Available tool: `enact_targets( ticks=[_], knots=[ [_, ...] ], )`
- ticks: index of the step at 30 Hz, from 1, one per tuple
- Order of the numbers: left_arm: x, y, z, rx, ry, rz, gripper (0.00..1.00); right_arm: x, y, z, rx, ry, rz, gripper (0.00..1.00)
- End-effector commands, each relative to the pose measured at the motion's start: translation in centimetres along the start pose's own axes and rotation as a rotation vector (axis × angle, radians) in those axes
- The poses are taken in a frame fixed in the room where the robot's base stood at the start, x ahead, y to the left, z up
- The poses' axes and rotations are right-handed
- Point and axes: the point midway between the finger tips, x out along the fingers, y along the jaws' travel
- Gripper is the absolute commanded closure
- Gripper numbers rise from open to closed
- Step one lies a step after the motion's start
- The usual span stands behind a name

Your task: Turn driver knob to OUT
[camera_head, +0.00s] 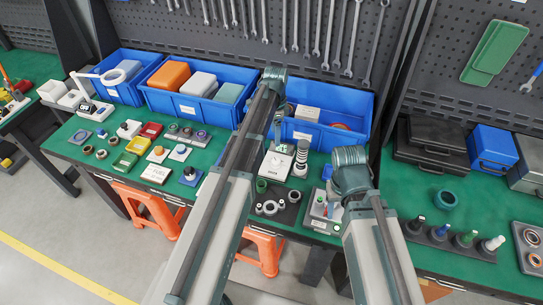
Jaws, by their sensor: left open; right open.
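A small white block with a dark label (273,164) stands on the green bench mat in the middle, with a small part on top. It may carry the driver knob, but the lettering and knob position are too small to read. My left gripper (279,138) hangs from its wrist above this block, open, its fingertips small and partly hidden by my arm. I cannot tell whether it touches anything. My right gripper (332,208) is open, low over a grey stand with coloured pegs (318,224), partly covered by its wrist.
Blue bins (190,105) line the back of the bench under hanging wrenches (290,25). A striped upright post (301,158) stands close right of the white block. A dark tray of rings (270,208) lies in front. A row of pegs (452,238) stands right.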

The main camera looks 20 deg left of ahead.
Motion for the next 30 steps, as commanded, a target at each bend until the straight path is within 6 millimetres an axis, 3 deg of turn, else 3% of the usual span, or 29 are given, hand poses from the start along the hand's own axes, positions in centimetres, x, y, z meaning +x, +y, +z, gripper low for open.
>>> enact_targets(
  ticks=[11, 30],
  knots=[
    [2.3, 0.1, 0.0, -0.002, -0.001, 0.0, 0.24, 2.3, -0.2, -0.1, 0.001, 0.0, 0.0, 0.5],
    [11.2, 0.1, 0.0, -0.002, -0.001, 0.0, 0.24, 11.2, -1.1, -0.7, 0.002, 0.0, 0.0, 0.5]
  ],
)
